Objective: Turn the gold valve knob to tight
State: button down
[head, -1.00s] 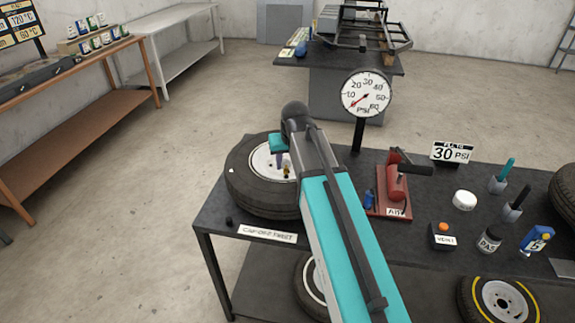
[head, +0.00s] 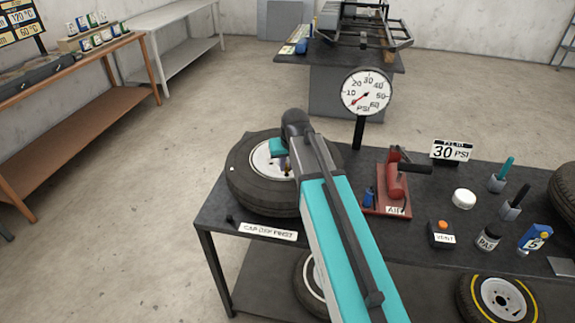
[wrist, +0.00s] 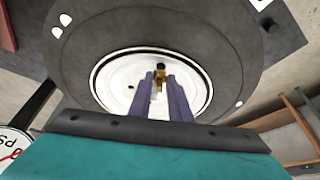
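The gold valve knob (wrist: 160,73) stands on the white hub of the tyre (head: 250,195) that lies flat at the table's left end. It is small, gold with a dark top, and partly hidden by my gripper. My gripper (wrist: 160,78) has two purple fingers, apart by a narrow gap, with the gold piece between or just beyond their tips. I cannot tell whether they touch it. In the head view, my gripper (head: 284,165) is over the hub, largely behind my arm.
A red air device (head: 397,185), a vent box (head: 441,235) and a "30 PSI" sign (head: 451,151) stand to the right. A small black cap (head: 230,218) and a label (head: 268,231) lie at the front left.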

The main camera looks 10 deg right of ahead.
jog(key=shift+m+h, duration=0.3)
jog(key=shift+m, duration=0.2)
jog(key=m, duration=0.1)
jog(key=m+h+b, duration=0.1)
jog(key=m, duration=0.1)
jog(key=shift+w+a+b, duration=0.15)
jog(key=shift+a+b, duration=0.15)
jog(key=m+h+b, duration=0.1)
jog(key=m, duration=0.2)
jog(key=shift+w+a+g, duration=0.1)
jog(key=shift+a+g, duration=0.05)
jog(key=shift+g, duration=0.25)
jog(key=m+b, duration=0.1)
jog(key=m, duration=0.1)
jog(key=m+g+h+b, duration=0.1)
jog(key=m, duration=0.2)
jog(key=shift+w+a+h, duration=0.1)
jog(key=shift+w+h, duration=0.1)
jog(key=shift+h, duration=0.1)
jog(key=shift+m+g, duration=0.5)
jog(key=shift+m, duration=0.4)
jog(key=c, duration=1.6)
grip_release()
jog(key=shift+c, duration=0.2)
jog(key=shift+b, duration=0.3)
